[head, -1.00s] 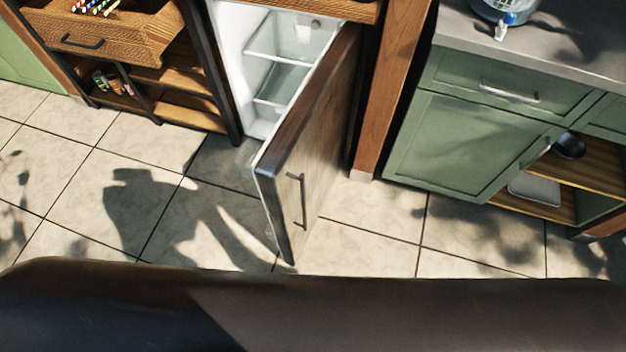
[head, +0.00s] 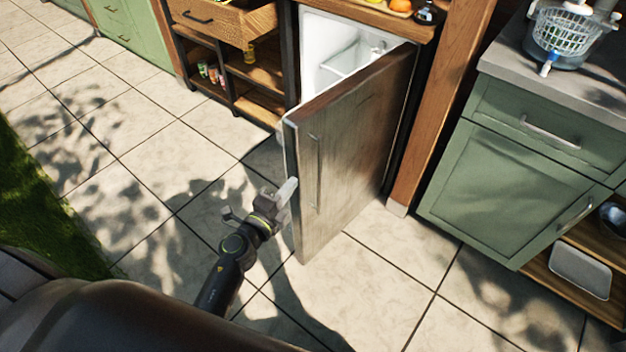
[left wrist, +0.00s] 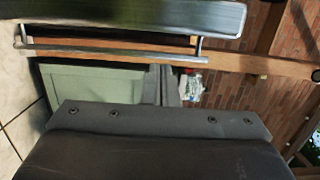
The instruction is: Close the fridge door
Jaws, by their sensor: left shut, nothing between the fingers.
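The fridge door (head: 350,140) stands open, swung out toward me, with a wood-look front and a vertical bar handle (head: 316,172). The white fridge interior (head: 330,50) shows behind its top edge. My left gripper (head: 288,190) is shut and empty at the door's free edge, left of the handle. I cannot tell whether it touches the door. In the left wrist view the door (left wrist: 140,16) and its handle (left wrist: 110,50) cross the top, beyond the dark gripper body. My right gripper is not in view.
A wooden shelf unit with a pulled-out drawer (head: 225,22) stands left of the fridge. A wooden post (head: 440,95) and a green cabinet (head: 510,165) stand to the right.

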